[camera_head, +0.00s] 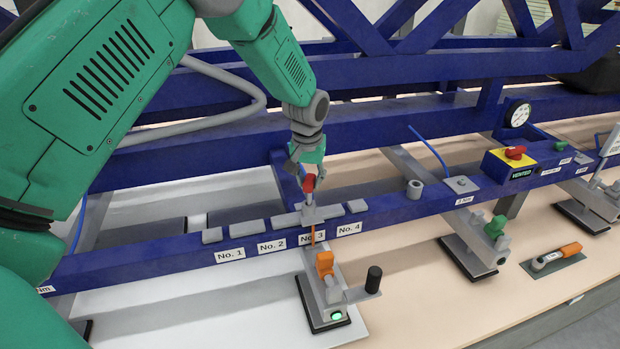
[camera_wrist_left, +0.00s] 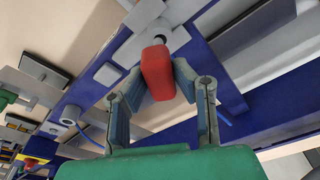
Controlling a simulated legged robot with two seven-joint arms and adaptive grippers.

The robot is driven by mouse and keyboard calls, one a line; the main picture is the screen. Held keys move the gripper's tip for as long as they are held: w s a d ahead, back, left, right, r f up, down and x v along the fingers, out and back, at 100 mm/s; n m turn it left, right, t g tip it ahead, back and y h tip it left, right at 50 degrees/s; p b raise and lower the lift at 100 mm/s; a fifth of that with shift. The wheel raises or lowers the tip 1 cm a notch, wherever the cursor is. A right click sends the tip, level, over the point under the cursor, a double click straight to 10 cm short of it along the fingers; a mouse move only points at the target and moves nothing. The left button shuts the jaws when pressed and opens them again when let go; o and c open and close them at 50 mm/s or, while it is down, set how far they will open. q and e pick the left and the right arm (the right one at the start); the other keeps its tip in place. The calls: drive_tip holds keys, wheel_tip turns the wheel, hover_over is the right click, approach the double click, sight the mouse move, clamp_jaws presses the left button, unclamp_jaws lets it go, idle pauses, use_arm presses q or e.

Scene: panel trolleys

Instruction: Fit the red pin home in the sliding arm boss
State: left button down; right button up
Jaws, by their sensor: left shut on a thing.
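The red pin (camera_head: 309,184) is between the fingertips of my left gripper (camera_head: 307,172), just above the grey sliding arm boss (camera_head: 313,214) on the blue beam behind the No. 3 label. In the left wrist view the pin's red head (camera_wrist_left: 157,74) fills the space between the two fingers of my gripper (camera_wrist_left: 160,85), which is shut on it. Beyond the head, the grey boss (camera_wrist_left: 150,15) shows a dark round hole partly covered by the pin. The pin's lower end is hidden, so I cannot tell how deep it sits. My right gripper is not in view.
Grey blocks (camera_head: 254,227) line the blue beam (camera_head: 180,258) on both sides. An orange-handled clamp (camera_head: 325,264) and a black knob (camera_head: 373,279) stand in front. A red-and-yellow valve (camera_head: 514,155) and a gauge (camera_head: 518,113) are to the right. Blue truss beams stand behind.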

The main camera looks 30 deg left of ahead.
sight(309, 204)
use_arm(q)
drive_tip(key=shift+f+b, duration=0.4)
drive_tip(key=shift+f, duration=0.75)
drive_tip(key=shift+a, duration=0.15)
drive_tip(key=shift+f+b, duration=0.3)
drive_tip(key=shift+f, duration=1)
drive_tip(key=c, duration=1.2)
unclamp_jaws()
